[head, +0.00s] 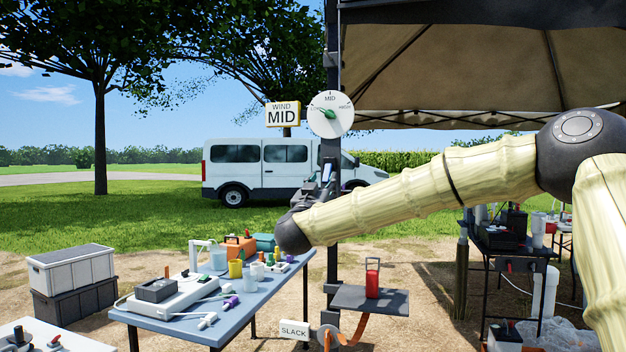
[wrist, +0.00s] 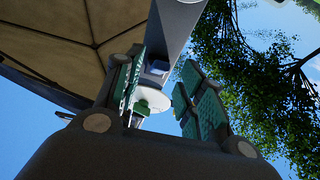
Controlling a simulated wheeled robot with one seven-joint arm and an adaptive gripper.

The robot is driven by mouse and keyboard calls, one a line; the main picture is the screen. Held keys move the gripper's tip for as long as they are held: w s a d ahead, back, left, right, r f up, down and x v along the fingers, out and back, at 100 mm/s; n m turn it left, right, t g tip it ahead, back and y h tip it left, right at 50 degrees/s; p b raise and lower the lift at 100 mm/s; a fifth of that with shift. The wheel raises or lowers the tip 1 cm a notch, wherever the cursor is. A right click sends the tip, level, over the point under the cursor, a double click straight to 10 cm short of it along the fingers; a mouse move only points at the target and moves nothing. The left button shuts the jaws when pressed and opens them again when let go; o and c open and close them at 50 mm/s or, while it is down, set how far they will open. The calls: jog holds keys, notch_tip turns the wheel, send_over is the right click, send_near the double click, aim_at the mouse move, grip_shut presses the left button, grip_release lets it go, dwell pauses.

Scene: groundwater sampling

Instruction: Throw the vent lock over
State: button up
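No part is labelled as a vent lock, and I cannot tell for certain which part it is. My gripper (head: 325,178) is raised in front of the dark post (head: 333,230), below the round white dial (head: 330,114) with its green pointer. In the wrist view my gripper (wrist: 160,92) points up along the post (wrist: 178,25), its two green-padded fingers apart with nothing held. A white disc with a green part (wrist: 150,100) shows between the fingers, seen from below and partly hidden by the left finger. I cannot tell whether anything touches it.
A yellow-edged WIND MID sign (head: 283,114) stands left of the dial. Lower on the post are a small shelf (head: 385,302) with a red object (head: 372,280), an orange strap (head: 360,328) and a SLACK sign (head: 294,330). A blue-grey table (head: 262,292) with sampling gear stands left.

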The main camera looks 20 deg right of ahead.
aim_at(325, 180)
jog(key=shift+x, duration=2)
